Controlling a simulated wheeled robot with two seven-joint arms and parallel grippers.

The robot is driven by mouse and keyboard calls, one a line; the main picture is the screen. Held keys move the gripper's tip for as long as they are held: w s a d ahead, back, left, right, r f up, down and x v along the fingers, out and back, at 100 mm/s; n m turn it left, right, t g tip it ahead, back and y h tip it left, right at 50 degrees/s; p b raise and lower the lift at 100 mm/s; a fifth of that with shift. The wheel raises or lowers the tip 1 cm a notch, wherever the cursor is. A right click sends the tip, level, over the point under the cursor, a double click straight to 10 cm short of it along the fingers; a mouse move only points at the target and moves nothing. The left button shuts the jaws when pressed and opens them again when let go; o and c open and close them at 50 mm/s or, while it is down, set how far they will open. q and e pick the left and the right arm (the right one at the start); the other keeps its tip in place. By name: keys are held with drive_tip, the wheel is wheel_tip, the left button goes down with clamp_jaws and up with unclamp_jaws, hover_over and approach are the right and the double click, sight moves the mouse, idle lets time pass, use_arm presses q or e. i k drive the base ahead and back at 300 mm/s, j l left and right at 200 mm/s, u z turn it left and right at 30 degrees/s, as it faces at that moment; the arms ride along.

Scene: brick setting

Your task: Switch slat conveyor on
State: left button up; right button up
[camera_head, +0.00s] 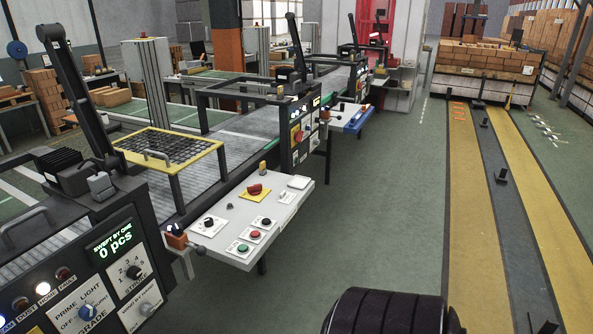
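A grey slatted conveyor bed (205,182) runs between dark machine frames at the left middle. Beside it a pale control shelf (228,211) juts out. On it are a green button (243,248), a red button (255,235), a black button (266,222), a black knob (209,222) and a red control on a yellow plate (255,190). Their labels are too small to read. A black ribbed part at the bottom may be my own arm. Neither of my grippers shows.
A near-left machine panel (105,278) has a display reading "0 pcs", dials and lamps. A second shelf (348,116) stands farther back. A loaded brick crate (487,70) is at the far right. Green floor (375,210) right of the shelves is clear.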

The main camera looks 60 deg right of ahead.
sight(254, 189)
drive_tip(key=z, duration=1.8)
drive_tip(key=i+l+u, duration=0.25)
drive_tip(key=i, duration=0.35)
drive_tip(key=i+l+u, duration=0.25)
drive_tip(key=i, duration=0.3)
drive_tip(key=i+l+u, duration=0.3)
drive_tip(key=i+l, duration=0.2)
